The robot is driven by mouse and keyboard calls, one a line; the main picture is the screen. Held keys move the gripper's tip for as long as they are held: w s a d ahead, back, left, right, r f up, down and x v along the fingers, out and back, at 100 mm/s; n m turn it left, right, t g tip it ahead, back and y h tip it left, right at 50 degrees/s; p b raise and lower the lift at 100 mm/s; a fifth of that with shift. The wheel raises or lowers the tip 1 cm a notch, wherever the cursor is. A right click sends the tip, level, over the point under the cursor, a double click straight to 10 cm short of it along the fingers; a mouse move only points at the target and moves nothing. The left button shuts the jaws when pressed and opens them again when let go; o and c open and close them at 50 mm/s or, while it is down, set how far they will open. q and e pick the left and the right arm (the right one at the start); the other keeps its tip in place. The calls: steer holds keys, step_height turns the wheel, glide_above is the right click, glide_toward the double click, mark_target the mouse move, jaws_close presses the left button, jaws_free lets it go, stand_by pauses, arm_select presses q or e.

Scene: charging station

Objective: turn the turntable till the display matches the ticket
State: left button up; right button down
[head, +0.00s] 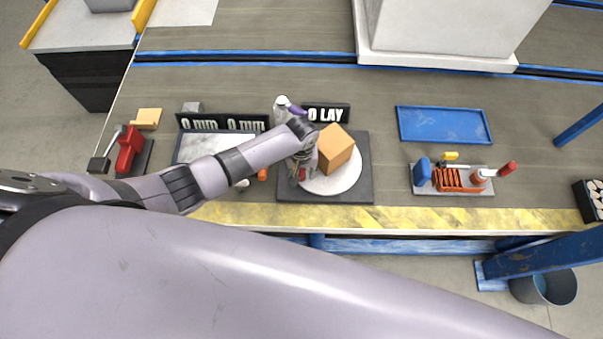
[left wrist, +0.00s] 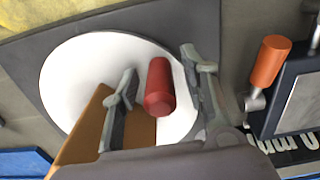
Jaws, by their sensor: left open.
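The turntable is a white disc (head: 347,182) on a dark grey square base (head: 362,190). It also shows in the left wrist view (left wrist: 70,75). A tan box (head: 336,148) sits on the disc. A red handle (left wrist: 158,88) stands on the disc beside the box. My left gripper (head: 302,172) is over the disc's left side. In the left wrist view its open fingers (left wrist: 160,86) are on either side of the red handle; I cannot tell if they touch it. I cannot make out a ticket.
A display (head: 222,123) reading "0 mm 0 mm" stands left of the turntable. An orange-handled part (left wrist: 268,62) is near the gripper. A blue tray (head: 443,125), a clamp fixture (head: 455,181) and a red device (head: 130,150) are farther off.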

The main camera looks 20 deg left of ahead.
arm_select(q)
steer(key=shift+f, duration=0.4)
steer(key=shift+c, duration=0.2)
jaws_close()
stand_by(0.5)
